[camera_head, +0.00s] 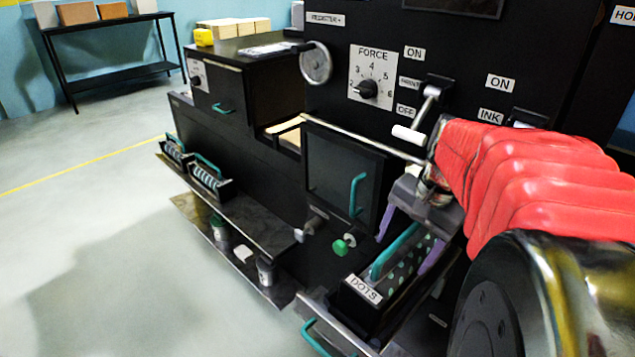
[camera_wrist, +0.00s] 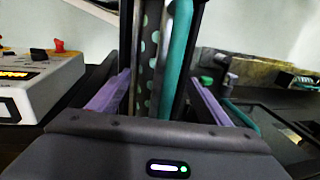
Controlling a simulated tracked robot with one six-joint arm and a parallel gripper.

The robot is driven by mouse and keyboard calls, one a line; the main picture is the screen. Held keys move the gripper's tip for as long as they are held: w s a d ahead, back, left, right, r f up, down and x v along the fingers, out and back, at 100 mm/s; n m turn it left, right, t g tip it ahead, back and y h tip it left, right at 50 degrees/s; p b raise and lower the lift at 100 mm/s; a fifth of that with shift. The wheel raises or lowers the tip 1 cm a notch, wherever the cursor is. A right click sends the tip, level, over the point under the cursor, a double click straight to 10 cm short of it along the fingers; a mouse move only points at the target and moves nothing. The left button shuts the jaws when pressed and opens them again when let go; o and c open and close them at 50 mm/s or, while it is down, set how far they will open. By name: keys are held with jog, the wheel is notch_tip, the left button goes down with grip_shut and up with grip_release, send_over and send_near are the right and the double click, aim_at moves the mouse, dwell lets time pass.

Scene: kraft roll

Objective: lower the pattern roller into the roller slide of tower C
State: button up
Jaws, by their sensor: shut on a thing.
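The pattern roller (camera_head: 402,262) is dark with pale green dots, in a black holder labelled DOTS with a teal bar along its top. My gripper (camera_head: 408,245) has its purple fingers on both sides of the holder and is shut on it. In the wrist view the dotted roller (camera_wrist: 150,62) and teal bar stand between the fingers. The holder is above or in an open, pulled-out slide (camera_head: 330,335) with a teal handle, low on the black machine. I cannot tell whether it touches the slide floor. Its far end is hidden by my wrist.
A closed door (camera_head: 340,180) with a teal handle and a green knob (camera_head: 344,245) are close left of my gripper. A lever (camera_head: 415,125) is just above my arm. Other rollers (camera_head: 208,178) sit on a side shelf at left. The floor at left is clear.

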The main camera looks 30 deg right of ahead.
aim_at(410, 230)
jog(key=shift+w+f, duration=0.1)
jog(key=o, duration=1.8)
jog(key=shift+c, duration=0.2)
jog(key=o, duration=0.4)
jog(key=shift+r, duration=1.75)
